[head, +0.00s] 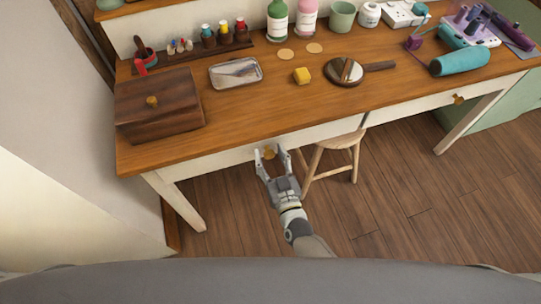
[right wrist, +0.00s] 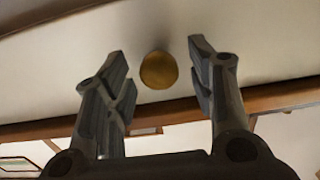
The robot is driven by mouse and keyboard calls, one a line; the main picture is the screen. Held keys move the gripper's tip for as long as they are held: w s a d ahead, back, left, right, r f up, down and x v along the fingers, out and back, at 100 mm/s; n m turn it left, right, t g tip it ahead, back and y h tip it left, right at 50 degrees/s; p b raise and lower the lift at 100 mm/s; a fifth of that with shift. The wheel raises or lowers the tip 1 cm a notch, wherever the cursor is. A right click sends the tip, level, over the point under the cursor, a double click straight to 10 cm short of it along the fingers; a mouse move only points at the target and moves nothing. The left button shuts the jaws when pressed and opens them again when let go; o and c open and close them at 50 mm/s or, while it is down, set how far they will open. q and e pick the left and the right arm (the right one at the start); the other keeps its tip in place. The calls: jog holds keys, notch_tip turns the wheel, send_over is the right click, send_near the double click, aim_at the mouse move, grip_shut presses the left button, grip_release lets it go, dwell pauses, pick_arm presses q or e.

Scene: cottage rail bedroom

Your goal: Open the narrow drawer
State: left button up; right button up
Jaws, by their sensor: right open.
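The wooden desk has two cream drawer fronts, both closed. The left drawer front (head: 215,155) has a round brass knob (head: 269,153); the right drawer front (head: 415,104) has a knob (head: 458,99) farther off. I cannot tell for sure which drawer is the narrow one. My right gripper (head: 270,158) is open at the left drawer's knob. In the right wrist view the brass knob (right wrist: 158,70) shows between the two fingertips, with a gap on both sides, against the pale drawer front (right wrist: 60,75). My left gripper is not in view.
A wooden stool (head: 336,150) stands under the desk, just right of my right gripper. The floor before the desk is clear.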

jog(key=shift+w, duration=0.1)
grip_shut()
dwell(0.3)
jog(key=shift+s+d, duration=0.15)
jog(key=shift+s, duration=0.4)
jog(key=p+v, duration=0.5)
jog(key=v, duration=1.9)
jog(key=shift+r, duration=0.1)
